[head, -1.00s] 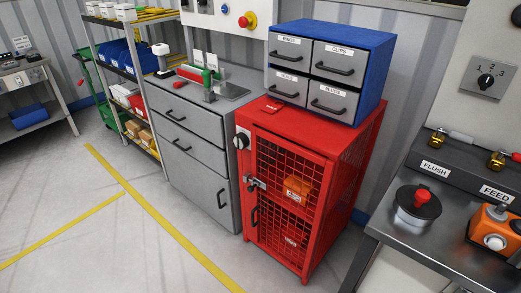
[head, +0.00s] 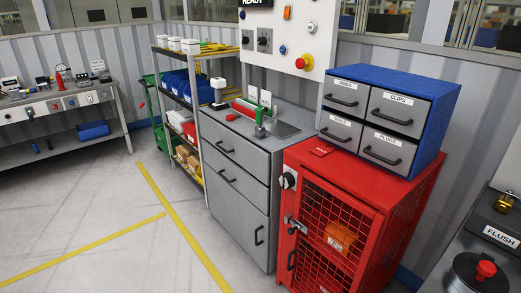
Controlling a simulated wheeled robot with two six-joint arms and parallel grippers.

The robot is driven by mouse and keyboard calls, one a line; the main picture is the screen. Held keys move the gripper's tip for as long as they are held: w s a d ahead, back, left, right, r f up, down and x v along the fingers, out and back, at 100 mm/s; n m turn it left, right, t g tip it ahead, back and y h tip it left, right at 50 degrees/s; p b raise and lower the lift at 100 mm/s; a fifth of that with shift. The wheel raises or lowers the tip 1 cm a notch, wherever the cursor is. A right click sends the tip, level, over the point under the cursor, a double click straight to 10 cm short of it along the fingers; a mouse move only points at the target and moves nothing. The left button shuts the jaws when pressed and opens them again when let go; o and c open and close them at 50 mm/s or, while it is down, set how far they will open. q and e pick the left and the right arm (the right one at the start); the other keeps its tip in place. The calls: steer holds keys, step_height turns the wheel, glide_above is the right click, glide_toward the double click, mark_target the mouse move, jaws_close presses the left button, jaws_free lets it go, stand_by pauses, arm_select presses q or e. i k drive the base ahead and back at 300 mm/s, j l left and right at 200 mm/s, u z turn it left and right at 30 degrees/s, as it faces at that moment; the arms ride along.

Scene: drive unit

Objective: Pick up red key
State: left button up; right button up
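A small flat red item (head: 321,151) lies on top of the red mesh cabinet (head: 296,163), near its front left edge and in front of the blue drawer unit. It is too small to tell whether it is the red key. No other thing that I can make out as a red key shows. Neither of my grippers is in view.
A blue drawer unit (head: 438,125) stands on the cabinet, its drawers shut. A grey drawer cabinet (head: 233,193) and a shelf rack (head: 199,135) stand to the left. A steel bench (head: 453,281) is at right. The floor (head: 100,215) in front is clear.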

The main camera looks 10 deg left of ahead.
mark_target(230, 118)
steer(key=i+j+z, duration=0.3)
steer(key=i+j, duration=0.7)
steer(key=j, duration=0.15)
